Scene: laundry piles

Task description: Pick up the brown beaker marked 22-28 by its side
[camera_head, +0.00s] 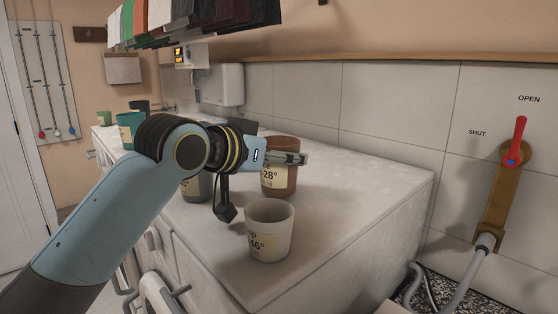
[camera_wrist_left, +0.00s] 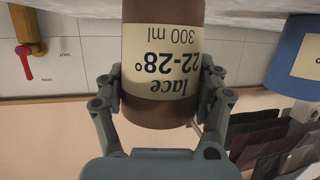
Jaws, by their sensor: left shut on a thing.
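The white beaker (camera_head: 270,232) marked with a number ending in 6° stands in front. A grey-blue beaker (camera_head: 197,187) is partly behind my arm. Teal (camera_head: 128,128) and green (camera_head: 104,118) vessels stand farther back. The counter's right side (camera_head: 365,190) is clear. A red lever (camera_head: 515,140) is on the wall.

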